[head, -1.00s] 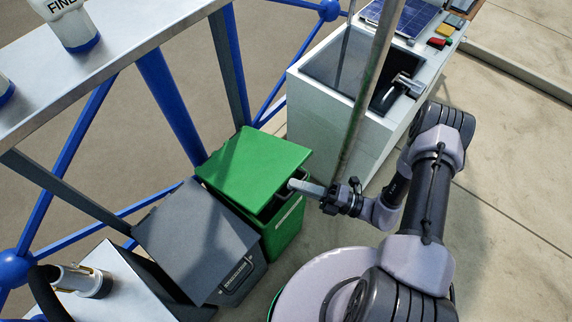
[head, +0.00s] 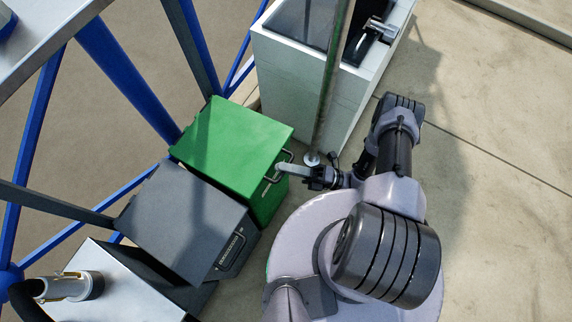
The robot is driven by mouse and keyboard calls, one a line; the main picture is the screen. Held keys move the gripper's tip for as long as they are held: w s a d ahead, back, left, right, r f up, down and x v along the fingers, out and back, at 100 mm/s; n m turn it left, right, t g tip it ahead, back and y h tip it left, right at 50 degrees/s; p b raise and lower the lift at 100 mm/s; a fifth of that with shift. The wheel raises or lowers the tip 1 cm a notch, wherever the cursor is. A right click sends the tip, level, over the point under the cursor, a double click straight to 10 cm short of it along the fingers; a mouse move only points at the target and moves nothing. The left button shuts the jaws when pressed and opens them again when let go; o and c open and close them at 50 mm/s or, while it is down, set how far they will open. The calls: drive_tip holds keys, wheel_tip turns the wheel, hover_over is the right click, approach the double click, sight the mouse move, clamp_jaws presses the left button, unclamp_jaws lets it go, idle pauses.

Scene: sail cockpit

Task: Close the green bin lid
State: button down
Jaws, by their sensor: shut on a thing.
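The green bin (head: 270,205) stands left of my arm. Its flat green lid (head: 232,143) lies over the top and looks level, with no clear gap at the front edge. A dark bar handle (head: 286,156) sits at the lid's right front edge. My gripper (head: 281,169) reaches in from the right, with its pale fingers at this handle and shut on it. The fingers hide part of the handle. The lid's far edges, at the back of the bin, cannot be checked closely from here.
A grey bin with a grey lid (head: 180,220) stands close against the green bin. A white sink cabinet (head: 300,85) stands behind, with a thin upright pole (head: 327,110) near my gripper. Blue rails (head: 125,85) run at the left. Floor at the right is clear.

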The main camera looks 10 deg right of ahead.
drive_tip(key=c, duration=1.5)
unclamp_jaws()
drive_tip(key=shift+w, duration=0.1)
drive_tip(key=shift+d, duration=0.15)
drive_tip(key=v, duration=1.2)
